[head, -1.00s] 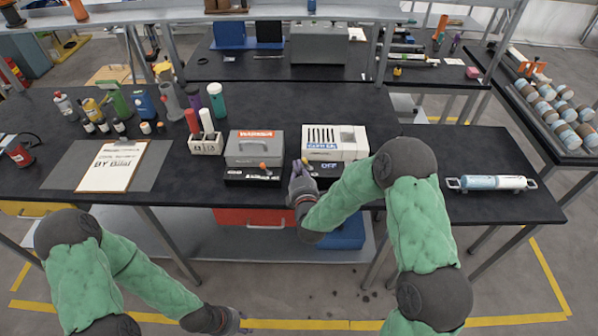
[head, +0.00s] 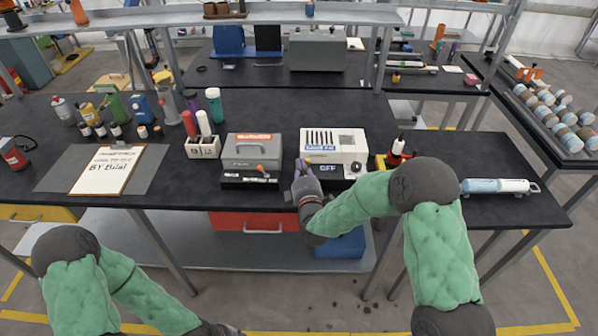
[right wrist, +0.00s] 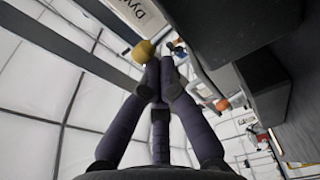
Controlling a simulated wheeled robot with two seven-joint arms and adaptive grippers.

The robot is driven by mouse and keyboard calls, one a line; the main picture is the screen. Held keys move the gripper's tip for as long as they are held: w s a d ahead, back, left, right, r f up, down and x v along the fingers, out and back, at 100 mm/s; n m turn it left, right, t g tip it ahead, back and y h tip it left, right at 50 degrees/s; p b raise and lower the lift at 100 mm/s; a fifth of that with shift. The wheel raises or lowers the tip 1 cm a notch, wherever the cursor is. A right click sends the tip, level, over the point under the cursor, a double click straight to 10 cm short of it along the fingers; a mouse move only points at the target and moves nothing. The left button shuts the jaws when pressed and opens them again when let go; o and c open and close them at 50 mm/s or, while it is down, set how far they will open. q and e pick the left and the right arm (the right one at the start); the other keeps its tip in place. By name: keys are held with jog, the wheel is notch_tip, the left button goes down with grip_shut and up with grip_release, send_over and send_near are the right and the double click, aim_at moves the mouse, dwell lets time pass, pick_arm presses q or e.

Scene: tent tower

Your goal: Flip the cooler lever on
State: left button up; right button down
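The cooler (head: 335,146) is a white box with a blue label and a dark vent, standing on the black bench in the head view. A panel on its black base reads OFF (head: 328,168). My right gripper (head: 302,170) is at the left front of this base. In the right wrist view its two fingers (right wrist: 158,66) come together at the tips, beside a yellow knob (right wrist: 143,50). I cannot tell whether they touch the knob. The lever's shaft is hidden. My left gripper (head: 222,330) is low at the bottom edge, cut off, away from the bench.
A grey box with an orange label (head: 252,151) and an orange knob (head: 262,168) stands just left of the cooler. A red and white bottle (head: 397,150) stands right of it, near my right forearm. The bench behind the boxes is mostly clear.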

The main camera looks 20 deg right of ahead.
jog(key=shift+s+d+r+m+b, duration=0.15)
jog(key=shift+d+m+b, duration=0.3)
jog(key=shift+m+b, duration=0.5)
pick_arm(q)
notch_tip(320, 180, down, 2)
jog(key=shift+f, duration=0.2)
pick_arm(e)
jog(key=shift+d, duration=0.15)
pick_arm(q)
jog(key=shift+f+b, duration=0.35)
jog(key=shift+b, duration=0.05)
pick_arm(e)
jog(key=shift+s+d+r, duration=0.1)
jog(key=shift+d+r, duration=0.05)
jog(key=shift+d, duration=0.15)
